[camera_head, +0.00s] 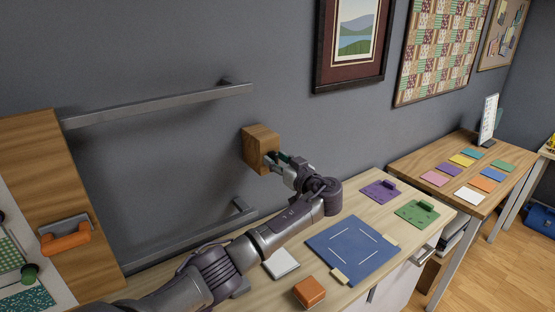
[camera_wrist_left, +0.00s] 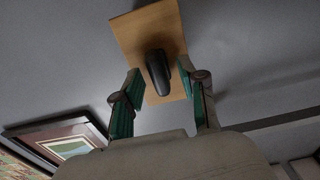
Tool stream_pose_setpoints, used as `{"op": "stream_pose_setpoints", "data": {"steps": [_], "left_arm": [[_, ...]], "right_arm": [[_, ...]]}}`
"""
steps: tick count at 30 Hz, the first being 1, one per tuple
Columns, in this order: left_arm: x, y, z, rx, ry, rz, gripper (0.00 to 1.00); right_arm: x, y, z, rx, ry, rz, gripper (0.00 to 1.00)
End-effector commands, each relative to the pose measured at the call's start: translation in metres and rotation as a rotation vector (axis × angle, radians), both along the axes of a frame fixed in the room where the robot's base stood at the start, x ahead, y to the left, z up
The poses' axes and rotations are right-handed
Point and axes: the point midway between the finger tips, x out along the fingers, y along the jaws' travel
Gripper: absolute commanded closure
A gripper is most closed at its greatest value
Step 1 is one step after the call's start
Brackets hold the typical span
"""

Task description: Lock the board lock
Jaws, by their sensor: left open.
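The board lock is a wooden block (camera_head: 258,146) on the grey wall, with a dark knob on its face. In the left wrist view the block (camera_wrist_left: 133,36) fills the upper middle and the black knob (camera_wrist_left: 158,72) sticks out from it. My left gripper (camera_head: 279,160) is open at the block's front face. In the wrist view its green-padded fingertips (camera_wrist_left: 161,78) stand on either side of the knob's near end, with gaps showing. In the head view the gripper hides most of the knob. My right gripper is out of view.
A wooden board (camera_head: 40,150) with an orange handle (camera_head: 66,238) stands at left, beside two metal rails (camera_head: 160,104). Below the arm, the table holds a blue mat (camera_head: 352,248), an orange block (camera_head: 309,291), a white pad (camera_head: 281,263), and purple and green pieces. Bare wall surrounds the block.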

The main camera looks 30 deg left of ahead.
Motion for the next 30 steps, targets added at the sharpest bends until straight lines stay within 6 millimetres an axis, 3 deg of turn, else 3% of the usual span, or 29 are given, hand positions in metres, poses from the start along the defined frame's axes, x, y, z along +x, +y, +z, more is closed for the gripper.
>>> {"op": "stream_pose_setpoints", "data": {"steps": [4,11,23,30], "left_arm": [[0.000,0.000,0.000,0.000,0.000,-0.001,0.62],[0.000,-0.001,0.000,0.000,0.000,-0.001,1.00],[0.000,-0.001,-0.001,0.012,0.032,0.000,1.00],[0.001,-0.001,-0.003,0.062,0.154,-0.001,1.00]], "right_arm": [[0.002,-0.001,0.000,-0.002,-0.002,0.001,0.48],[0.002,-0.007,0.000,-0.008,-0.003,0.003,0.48],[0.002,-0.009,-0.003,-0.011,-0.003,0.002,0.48],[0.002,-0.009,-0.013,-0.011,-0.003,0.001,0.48]]}}
